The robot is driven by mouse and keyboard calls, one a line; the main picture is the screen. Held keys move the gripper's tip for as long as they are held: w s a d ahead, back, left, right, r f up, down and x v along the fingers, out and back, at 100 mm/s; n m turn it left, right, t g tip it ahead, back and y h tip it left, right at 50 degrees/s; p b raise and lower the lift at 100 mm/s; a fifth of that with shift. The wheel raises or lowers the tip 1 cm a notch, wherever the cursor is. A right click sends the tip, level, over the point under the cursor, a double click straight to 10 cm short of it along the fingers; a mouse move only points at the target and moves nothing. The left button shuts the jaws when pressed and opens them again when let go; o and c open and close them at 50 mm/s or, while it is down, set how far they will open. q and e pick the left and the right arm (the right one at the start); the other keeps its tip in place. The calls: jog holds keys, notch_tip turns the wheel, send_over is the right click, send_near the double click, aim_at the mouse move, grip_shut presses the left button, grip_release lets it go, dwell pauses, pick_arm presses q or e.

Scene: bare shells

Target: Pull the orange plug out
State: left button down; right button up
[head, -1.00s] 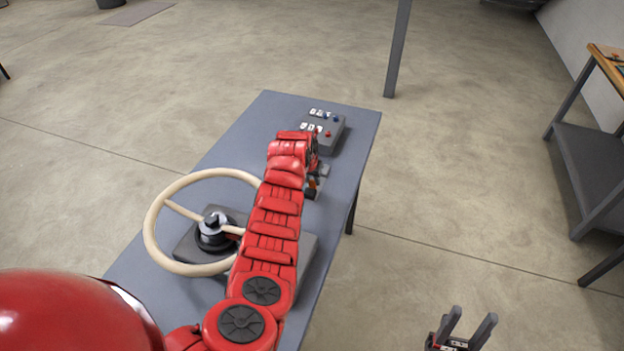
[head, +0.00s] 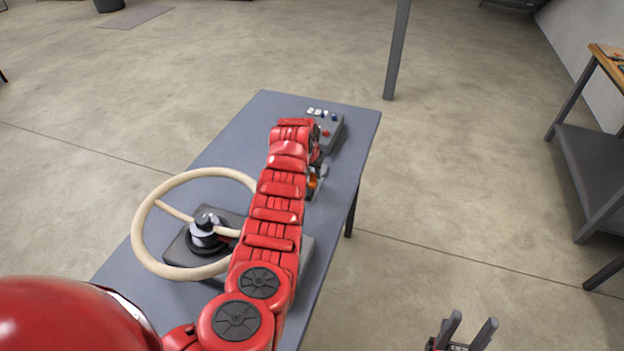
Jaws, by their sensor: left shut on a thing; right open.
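The orange plug (head: 313,182) shows as a small orange patch at the right edge of my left arm, in the head view. My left gripper (head: 317,171) is at the plug, shut on it as far as I can see; the arm hides most of the fingers. A grey block (head: 319,190) shows partly beside and below the plug. Whether the plug is still seated in it is hidden. My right gripper (head: 469,324) is open and empty at the bottom, off the table's right side.
The grey-blue table (head: 225,135) carries a cream steering wheel (head: 140,222) on a dark base at the left and a grey button box (head: 333,128) at the far end. A shelved bench (head: 590,160) stands at the far right. Floor right of the table is clear.

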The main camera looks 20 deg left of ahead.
pick_arm(q)
jog(key=shift+r, duration=0.15)
jog(key=c, duration=0.6)
grip_release()
jog(key=shift+c, duration=0.2)
jog(key=b+v, duration=0.3)
jog(key=v, duration=0.8)
notch_tip(320, 180, up, 5)
jog(key=p, duration=0.2)
send_over(308, 189)
jog(key=s, duration=0.2)
jog(key=shift+s+r, duration=0.25)
jog(key=shift+r, duration=0.15)
jog(key=shift+d, duration=0.1)
